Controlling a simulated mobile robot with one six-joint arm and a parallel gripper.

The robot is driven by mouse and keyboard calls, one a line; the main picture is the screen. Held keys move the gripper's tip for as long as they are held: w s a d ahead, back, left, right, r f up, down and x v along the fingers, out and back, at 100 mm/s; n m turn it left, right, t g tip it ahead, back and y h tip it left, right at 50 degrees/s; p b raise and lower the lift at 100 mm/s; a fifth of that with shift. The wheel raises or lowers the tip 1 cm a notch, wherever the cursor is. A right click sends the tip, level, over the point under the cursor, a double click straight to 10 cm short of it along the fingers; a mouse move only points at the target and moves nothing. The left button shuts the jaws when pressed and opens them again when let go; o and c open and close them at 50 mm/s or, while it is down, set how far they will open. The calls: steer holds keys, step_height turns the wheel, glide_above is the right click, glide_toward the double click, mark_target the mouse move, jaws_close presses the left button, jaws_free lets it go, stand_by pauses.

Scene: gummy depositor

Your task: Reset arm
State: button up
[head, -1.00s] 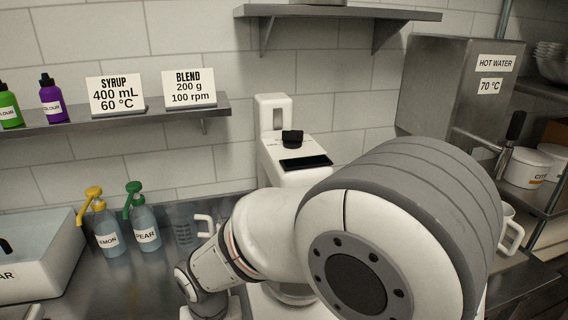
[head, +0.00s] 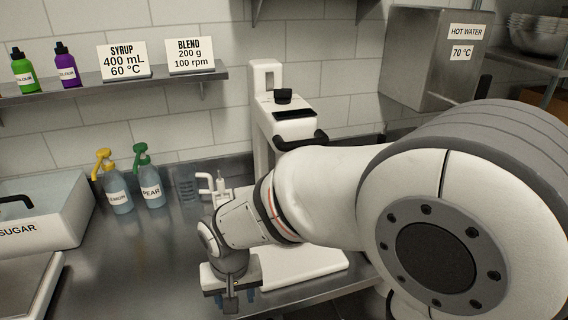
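My arm reaches across the right and centre of the head view, bent down at the wrist. My gripper (head: 234,298) points down at the lower centre, over the front of the steel counter (head: 140,255). Its two bluish fingers show apart on either side of a dark bracket, so it looks open. I see nothing held between them, though the bracket hides part of the gap. A white blender-like machine (head: 266,80) with a black knob and dark screen stands behind my arm. My arm hides part of its front, and its white base shows beside my gripper.
Lemon (head: 115,190) and pear (head: 149,186) pump bottles and a clear measuring jug (head: 187,187) stand on the counter. A sugar bin (head: 45,205) is at left. A shelf (head: 120,84) holds colour bottles and signs. A hot water tank (head: 425,60) hangs at right.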

steer(key=s+d+r+m+t, duration=0.1)
steer(key=s+d+r, duration=0.1)
steer(key=d, duration=0.6)
steer(key=s+d+r+m, duration=0.1)
steer(key=d+r, duration=0.4)
steer(key=d, duration=0.4)
steer(key=s+d+r+m+t, duration=0.1)
steer(key=s+d+r, duration=0.1)
steer(key=d, duration=0.6)
steer(key=shift+s+d+r+t, duration=0.15)
steer(key=shift+s+r+t, duration=0.15)
steer(key=shift+r, duration=0.5)
